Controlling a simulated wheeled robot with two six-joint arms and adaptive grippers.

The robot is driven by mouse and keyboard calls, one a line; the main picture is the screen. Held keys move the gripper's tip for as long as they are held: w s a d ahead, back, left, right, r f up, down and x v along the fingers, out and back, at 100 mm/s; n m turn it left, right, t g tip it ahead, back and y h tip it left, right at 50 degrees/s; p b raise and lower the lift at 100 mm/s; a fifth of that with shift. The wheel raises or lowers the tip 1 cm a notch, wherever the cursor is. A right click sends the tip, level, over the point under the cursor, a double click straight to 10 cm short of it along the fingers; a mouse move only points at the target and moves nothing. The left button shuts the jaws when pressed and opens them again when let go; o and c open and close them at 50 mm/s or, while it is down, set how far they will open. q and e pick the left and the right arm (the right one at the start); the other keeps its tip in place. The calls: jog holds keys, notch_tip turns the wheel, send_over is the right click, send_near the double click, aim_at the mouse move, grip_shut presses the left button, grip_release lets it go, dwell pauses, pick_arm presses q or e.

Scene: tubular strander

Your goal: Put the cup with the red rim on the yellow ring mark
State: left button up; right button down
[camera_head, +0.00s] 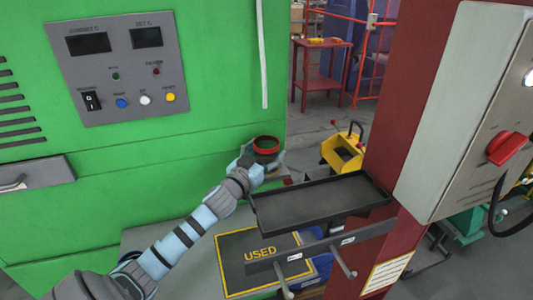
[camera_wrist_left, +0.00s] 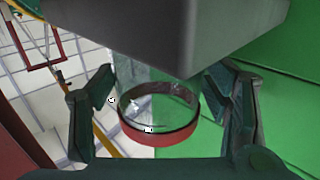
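The cup with the red rim (camera_head: 266,145) is upright in front of the green machine's right edge in the head view. In the left wrist view it is a clear cup (camera_wrist_left: 158,137), its red rim low in the picture. My left gripper (camera_head: 262,162) is at the cup. Its fingers (camera_wrist_left: 160,85) stand on either side of the cup, tips against or very close to its wall, and look shut on it. No support shows under the cup; its lower part is hidden in the head view. My right gripper is not in view.
An empty black tray (camera_head: 318,204) is right of the gripper, beside a red post (camera_head: 395,130) and grey control box (camera_head: 455,110). Below lies a dark mat marked USED (camera_head: 236,275) with a yellow border. A yellow bin (camera_head: 335,155) stands behind the tray.

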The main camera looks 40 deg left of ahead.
pick_arm(q)
jog(key=shift+s+r, duration=0.1)
jog(key=shift+s, duration=0.05)
jog(key=shift+r, duration=0.2)
jog(key=shift+s+d+f, duration=0.1)
jog(key=shift+s+f, duration=0.1)
jog(key=shift+s, duration=0.1)
jog(key=s+d, duration=0.2)
jog(key=s, duration=0.9)
jog(key=shift+r, duration=0.1)
